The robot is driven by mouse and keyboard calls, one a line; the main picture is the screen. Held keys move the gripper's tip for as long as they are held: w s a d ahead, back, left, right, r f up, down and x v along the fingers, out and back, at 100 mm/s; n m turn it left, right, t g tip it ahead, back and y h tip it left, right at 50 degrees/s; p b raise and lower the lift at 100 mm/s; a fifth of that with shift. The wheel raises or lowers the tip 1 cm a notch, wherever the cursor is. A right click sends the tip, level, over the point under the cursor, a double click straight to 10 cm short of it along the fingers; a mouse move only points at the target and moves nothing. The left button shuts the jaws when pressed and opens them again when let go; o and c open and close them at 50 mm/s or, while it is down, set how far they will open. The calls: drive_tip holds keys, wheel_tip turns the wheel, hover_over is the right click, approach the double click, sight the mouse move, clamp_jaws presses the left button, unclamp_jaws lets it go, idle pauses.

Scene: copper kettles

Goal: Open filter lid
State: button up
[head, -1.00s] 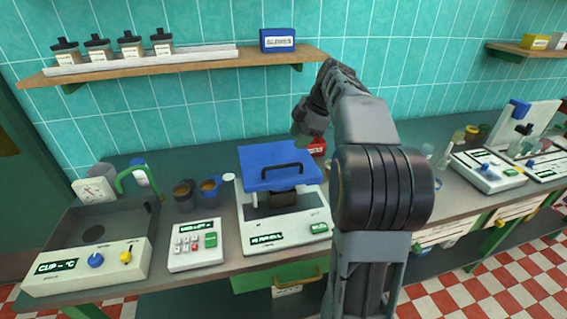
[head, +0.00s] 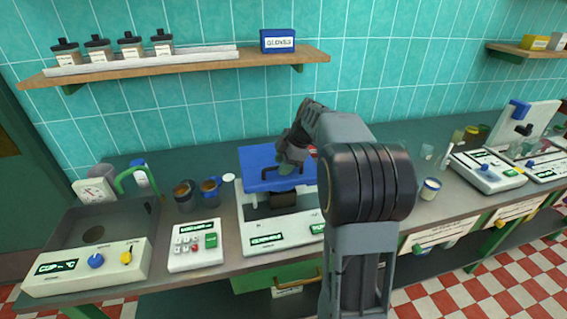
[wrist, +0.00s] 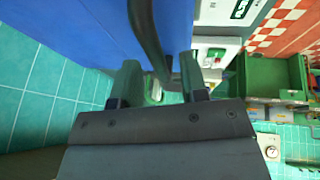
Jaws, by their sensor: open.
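The filter machine (head: 255,228) is a white unit with a small display, standing mid-counter. Its blue lid (head: 256,156) is closed and lies flat on top. The lid also fills the upper left of the wrist view (wrist: 75,30). A dark bar handle (wrist: 143,25) rises from the lid; in the head view my gripper partly covers it. My gripper (head: 288,168) is over the lid's right part. In the wrist view my gripper (wrist: 157,72) is open, and the handle runs into the gap between its two fingers. I cannot tell whether they touch it.
A keypad box (head: 194,245) and a heater unit (head: 90,262) stand to the left. Brown cups (head: 184,196) sit beside the machine. A labelled jar (head: 430,188) and more instruments (head: 487,170) are to the right. A shelf (head: 180,64) runs above.

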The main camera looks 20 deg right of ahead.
clamp_jaws()
drive_tip(key=shift+r, duration=0.1)
idle(0.4)
